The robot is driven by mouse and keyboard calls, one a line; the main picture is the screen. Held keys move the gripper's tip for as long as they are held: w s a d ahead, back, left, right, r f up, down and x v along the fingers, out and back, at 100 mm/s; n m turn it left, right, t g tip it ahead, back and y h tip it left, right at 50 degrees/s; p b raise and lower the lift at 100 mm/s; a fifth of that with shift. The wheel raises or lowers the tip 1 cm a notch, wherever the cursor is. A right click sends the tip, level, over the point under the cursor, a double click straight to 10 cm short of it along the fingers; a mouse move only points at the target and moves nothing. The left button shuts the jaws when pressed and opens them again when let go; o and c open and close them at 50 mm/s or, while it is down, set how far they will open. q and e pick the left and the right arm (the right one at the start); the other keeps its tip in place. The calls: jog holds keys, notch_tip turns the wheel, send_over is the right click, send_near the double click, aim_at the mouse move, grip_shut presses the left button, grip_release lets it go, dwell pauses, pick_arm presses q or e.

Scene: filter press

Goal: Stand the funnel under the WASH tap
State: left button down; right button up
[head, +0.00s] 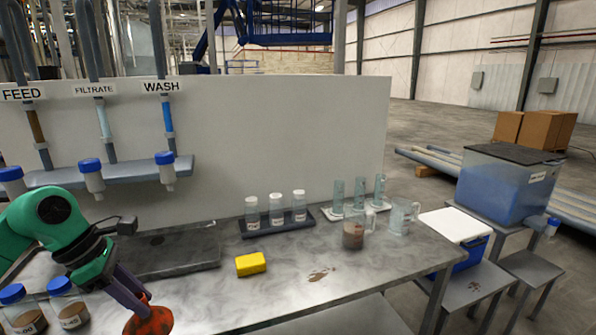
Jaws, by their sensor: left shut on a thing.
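The WASH label (161,87) is on the grey-white panel, over a pipe with blue liquid (167,118) that runs down to a grey ledge. A blue-capped pale container (166,172) is at the ledge below it. My left gripper (132,298) is at the bottom left, low over the near side of the bench. It is shut on a red-orange rounded thing (149,322), cut by the bottom edge. I cannot tell whether this is the funnel, and no other funnel is plain to see. My right gripper is out of view.
A dark flat tray (160,263) lies below the taps. Blue-capped jars (70,306) stand close to my left arm. A yellow sponge (251,263), a rack of bottles (277,229), cylinders and brown-stained beaker (353,236) are farther right.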

pick_arm(q)
jog(key=s+d+f+m+g+y, duration=0.1)
jog(key=s+d+f+m+g, duration=0.1)
jog(key=d+f+m, duration=0.2)
jog(key=s+d+f+m+g+y, duration=0.1)
jog(key=s+d+f+m+g, duration=0.1)
jog(key=f+m, duration=0.7)
jog(key=s+d+f+m+g+y, duration=0.2)
jog(key=s+d+f+m, duration=0.2)
jog(key=m, duration=0.5)
notch_tip(320, 180, down, 3)
jog(key=shift+d+r+m, duration=0.1)
jog(key=shift+d+m, duration=0.3)
jog(key=shift+d, duration=0.6)
